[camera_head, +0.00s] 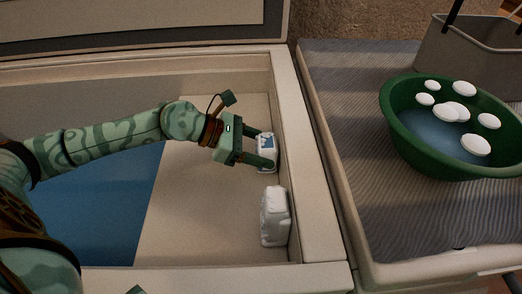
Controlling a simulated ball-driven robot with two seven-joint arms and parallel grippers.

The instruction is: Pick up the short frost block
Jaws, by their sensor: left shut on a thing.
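A short white frost block (267,158) with blue-grey patches sits at the right inner wall of the open chest. My left gripper (263,150) reaches in from the left and is shut on this short block, with one finger on its far side and one on its near side. A taller, rough white frost block (274,217) stands closer to the front against the same wall, apart from the gripper.
The chest's pale rim (308,170) runs close beside both blocks. The chest floor (205,205) left of them is bare, with a blue area (110,215) further left. Right of the chest, a green basin (400,140) with several white rounded pieces stands on a striped cloth (350,110).

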